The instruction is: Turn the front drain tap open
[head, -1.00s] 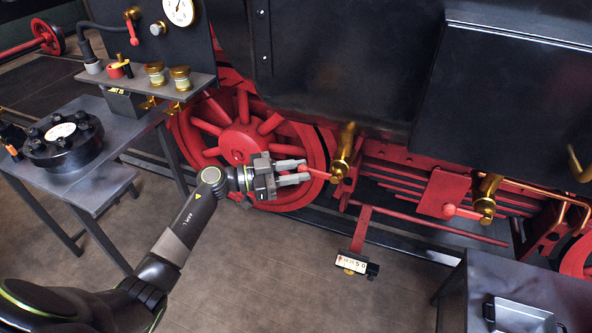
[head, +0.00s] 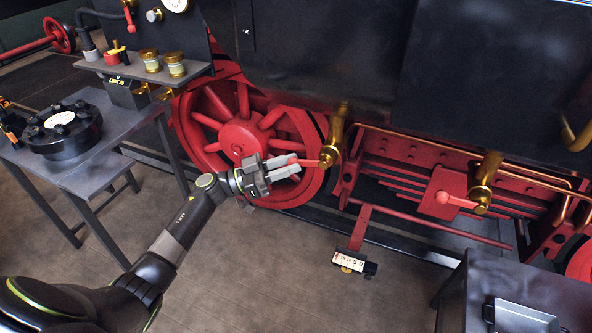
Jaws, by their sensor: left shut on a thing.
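A brass drain tap (head: 335,138) hangs under the black locomotive cylinder, right of the big red wheel. Its red lever (head: 310,162) points left, roughly level. My left gripper (head: 291,165) comes in from the left and is shut on the outer end of this lever. The fingers hide the lever's tip. A second brass tap (head: 484,180) stands further right, with its red lever (head: 455,200) also pointing left and free. The frame does not label which tap is the front one. My right gripper is not in view.
The red spoked wheel (head: 238,140) is just behind my left gripper. A small numbered plate (head: 350,262) hangs below on a red bracket. A grey bench with a black bolted cover (head: 62,128) stands left. A dark table with a tray (head: 524,318) is at lower right.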

